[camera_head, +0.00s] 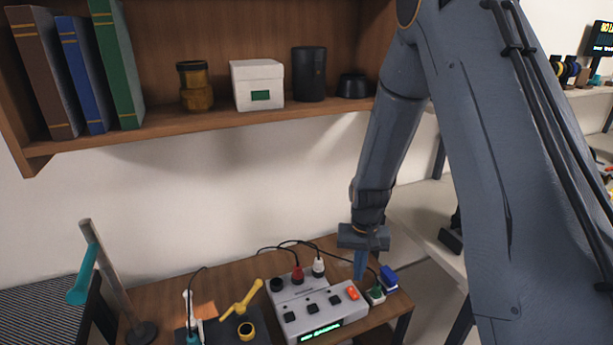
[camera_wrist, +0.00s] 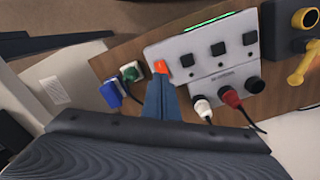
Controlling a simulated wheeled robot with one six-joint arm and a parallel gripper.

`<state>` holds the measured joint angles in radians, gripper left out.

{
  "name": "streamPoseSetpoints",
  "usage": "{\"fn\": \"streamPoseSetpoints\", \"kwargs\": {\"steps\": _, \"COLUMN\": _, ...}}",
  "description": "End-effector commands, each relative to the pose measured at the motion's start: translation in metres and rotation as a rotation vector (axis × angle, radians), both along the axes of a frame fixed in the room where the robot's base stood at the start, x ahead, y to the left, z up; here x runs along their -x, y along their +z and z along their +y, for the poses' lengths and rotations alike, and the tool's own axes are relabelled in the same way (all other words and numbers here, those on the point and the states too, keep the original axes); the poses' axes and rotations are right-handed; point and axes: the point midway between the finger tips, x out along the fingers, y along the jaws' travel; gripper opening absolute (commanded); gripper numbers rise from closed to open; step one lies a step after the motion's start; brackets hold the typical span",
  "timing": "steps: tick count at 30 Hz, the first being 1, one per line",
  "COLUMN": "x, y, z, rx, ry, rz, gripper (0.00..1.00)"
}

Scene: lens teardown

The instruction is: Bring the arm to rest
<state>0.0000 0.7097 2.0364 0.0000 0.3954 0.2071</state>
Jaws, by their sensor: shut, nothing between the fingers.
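My arm reaches down from the upper right in the head view, and my gripper (camera_head: 359,272) points down at the right end of a grey control box. In the wrist view my gripper (camera_wrist: 160,80) has its blue fingers together with nothing between them. The fingertips appear close to the orange-red switch (camera_wrist: 160,67) on the box; I cannot tell whether they touch it. The grey control box (camera_head: 314,318) stands on a wooden table and has a lit green display (camera_head: 321,332), and its orange-red switch also shows in the head view (camera_head: 352,292).
Red (camera_head: 297,275) and white (camera_head: 318,267) plugs sit on the box, with black cables. A green-topped connector (camera_head: 376,294) and a blue block (camera_head: 389,277) lie right of it. A yellow-handled tool (camera_head: 242,298) and a metal stand (camera_head: 110,275) are left. A shelf (camera_head: 200,128) hangs above.

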Motion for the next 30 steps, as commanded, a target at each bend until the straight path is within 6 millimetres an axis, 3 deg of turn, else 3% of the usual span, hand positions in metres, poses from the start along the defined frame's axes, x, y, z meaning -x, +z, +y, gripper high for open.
{"fn": "streamPoseSetpoints", "kwargs": {"steps": 5, "x": 0.02, "y": 0.041, "z": 0.0, "rx": 0.001, "ry": 0.033, "rz": -0.022, "gripper": 0.0}}
{"fn": "streamPoseSetpoints", "kwargs": {"steps": 9, "x": 0.052, "y": 0.083, "z": 0.0, "rx": 0.002, "ry": 0.076, "rz": -0.043, "gripper": 0.0}}
{"fn": "streamPoseSetpoints", "kwargs": {"steps": 15, "x": 0.106, "y": 0.13, "z": 0.001, "rx": 0.005, "ry": 0.139, "rz": -0.072, "gripper": 0.0}}
{"fn": "streamPoseSetpoints", "kwargs": {"steps": 22, "x": 0.156, "y": 0.158, "z": 0.001, "rx": 0.008, "ry": 0.193, "rz": -0.092, "gripper": 0.0}}
{"fn": "streamPoseSetpoints", "kwargs": {"steps": 30, "x": 0.172, "y": 0.163, "z": 0.001, "rx": 0.009, "ry": 0.211, "rz": -0.097, "gripper": 0.0}}
